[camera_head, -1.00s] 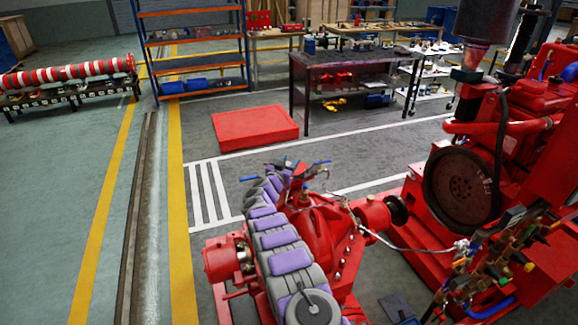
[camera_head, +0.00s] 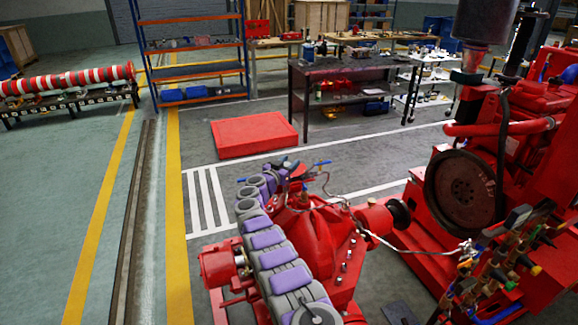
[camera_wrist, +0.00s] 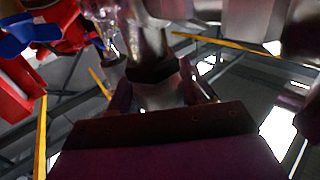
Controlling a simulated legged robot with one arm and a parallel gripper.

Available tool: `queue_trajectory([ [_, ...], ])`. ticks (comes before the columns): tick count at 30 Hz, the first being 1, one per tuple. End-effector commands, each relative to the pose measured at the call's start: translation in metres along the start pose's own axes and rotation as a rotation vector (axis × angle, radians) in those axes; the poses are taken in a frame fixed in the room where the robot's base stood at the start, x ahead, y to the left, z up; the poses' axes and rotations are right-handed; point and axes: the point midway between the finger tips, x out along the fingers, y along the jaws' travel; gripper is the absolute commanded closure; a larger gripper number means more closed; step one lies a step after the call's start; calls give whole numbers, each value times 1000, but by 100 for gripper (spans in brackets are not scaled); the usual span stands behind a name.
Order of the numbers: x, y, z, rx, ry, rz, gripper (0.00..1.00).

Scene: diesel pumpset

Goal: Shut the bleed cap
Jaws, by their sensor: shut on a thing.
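My purple and grey arm reaches over the red pump casing (camera_head: 305,228). My gripper is at the arm's far end beside small pipe fittings and a blue lever (camera_head: 322,163), too small there to make out its jaws. In the wrist view, my gripper (camera_wrist: 162,92) has its fingers around a shiny metal fitting with a dark collar, which appears to be the bleed cap (camera_wrist: 152,50). Its jaws are shut on it. The gripper hides part of the fitting, and I cannot tell how far the cap is turned.
A blue handle (camera_wrist: 30,32) and red parts are close at the wrist view's upper left. The red engine (camera_head: 520,190) with a dark flywheel stands at right. Thin tubing runs across from the pump.

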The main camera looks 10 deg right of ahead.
Motion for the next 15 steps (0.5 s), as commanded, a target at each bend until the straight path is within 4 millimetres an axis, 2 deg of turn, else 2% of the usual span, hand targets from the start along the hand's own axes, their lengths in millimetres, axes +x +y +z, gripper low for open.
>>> queue_trajectory([
  [1,2,2,-5,4,7,2,84],
  [13,2,2,-7,4,8,3,84],
  [14,2,2,-7,4,8,3,50],
  [15,2,2,-6,4,7,3,47],
])
